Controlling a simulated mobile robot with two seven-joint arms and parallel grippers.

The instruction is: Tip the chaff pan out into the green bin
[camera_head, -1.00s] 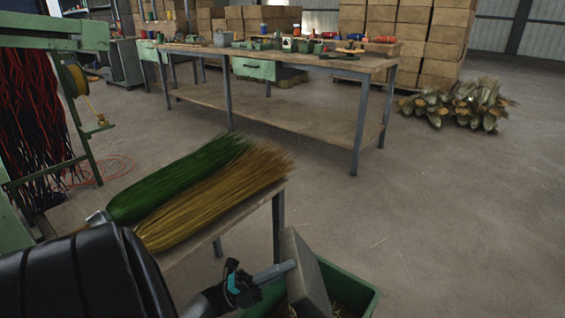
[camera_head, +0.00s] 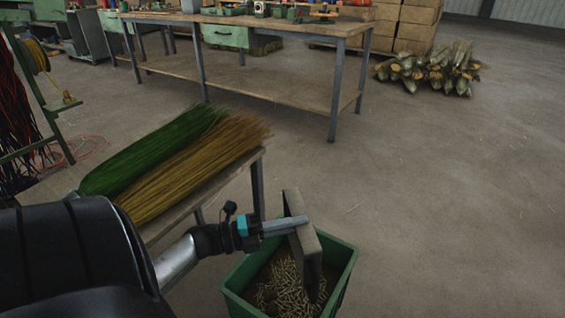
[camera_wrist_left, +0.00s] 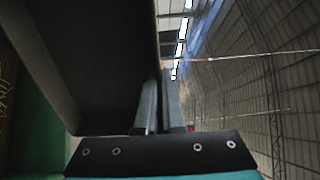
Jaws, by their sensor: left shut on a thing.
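My left gripper (camera_head: 295,223) is shut on the grey chaff pan (camera_head: 297,204), also seen in the left wrist view (camera_wrist_left: 90,55) as a large dark surface beside the fingers (camera_wrist_left: 164,108). The pan is tipped steeply on its side above the green bin (camera_head: 342,278), its lower part within the bin's outline. The inside of the pan is hidden from the head view. Pale chaff (camera_head: 283,290) lies on the bin's floor. My right gripper is not in view.
A bench (camera_head: 192,205) with green (camera_head: 150,150) and tan (camera_head: 205,165) bristle bundles stands left of the bin. A long worktable (camera_head: 270,93) is farther back, with wood bundles (camera_head: 430,70) at its right. The floor right of the bin is clear.

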